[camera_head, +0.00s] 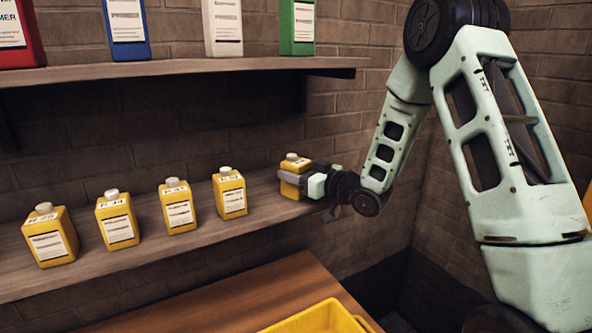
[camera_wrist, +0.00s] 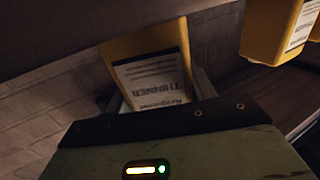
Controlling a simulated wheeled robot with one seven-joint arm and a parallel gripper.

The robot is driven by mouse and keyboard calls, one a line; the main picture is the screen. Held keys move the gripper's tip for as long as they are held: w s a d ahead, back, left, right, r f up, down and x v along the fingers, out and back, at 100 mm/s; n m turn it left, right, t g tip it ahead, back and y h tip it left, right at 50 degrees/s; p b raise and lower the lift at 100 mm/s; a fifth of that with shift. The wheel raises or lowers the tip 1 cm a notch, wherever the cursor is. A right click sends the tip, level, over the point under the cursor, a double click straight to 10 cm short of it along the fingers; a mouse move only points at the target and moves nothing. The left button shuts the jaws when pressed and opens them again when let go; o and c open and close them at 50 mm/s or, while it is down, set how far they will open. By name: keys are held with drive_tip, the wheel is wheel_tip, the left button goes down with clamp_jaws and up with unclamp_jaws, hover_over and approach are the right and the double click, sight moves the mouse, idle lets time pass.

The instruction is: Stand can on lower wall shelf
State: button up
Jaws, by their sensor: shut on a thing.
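My gripper (camera_head: 306,181) is shut on a yellow can (camera_head: 295,172) with a pale cap, at the right end of the lower wall shelf (camera_head: 110,265). The can looks upright. In the head view the fingers cover part of its body, and I cannot tell whether its base touches the shelf. In the wrist view the held can (camera_wrist: 150,62) shows a white label reading "THINNER", upside down in that picture. The gripper's fingertips are partly hidden there behind the gripper body.
Several similar yellow cans stand in a row on the lower shelf, the nearest being this can (camera_head: 230,194). The upper shelf (camera_head: 190,70) above holds red, blue, white and green containers. Below are a wooden table (camera_head: 225,300) and a yellow crate (camera_head: 318,318). Brick walls meet at right.

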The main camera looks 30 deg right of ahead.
drive_tip(key=o, duration=1.2)
drive_tip(key=shift+f, duration=0.1)
drive_tip(key=shift+s+d+b, duration=0.15)
drive_tip(key=shift+s+b, duration=0.15)
drive_tip(key=b+v, duration=0.4)
drive_tip(key=v, duration=0.7)
drive_tip(key=shift+s, duration=0.2)
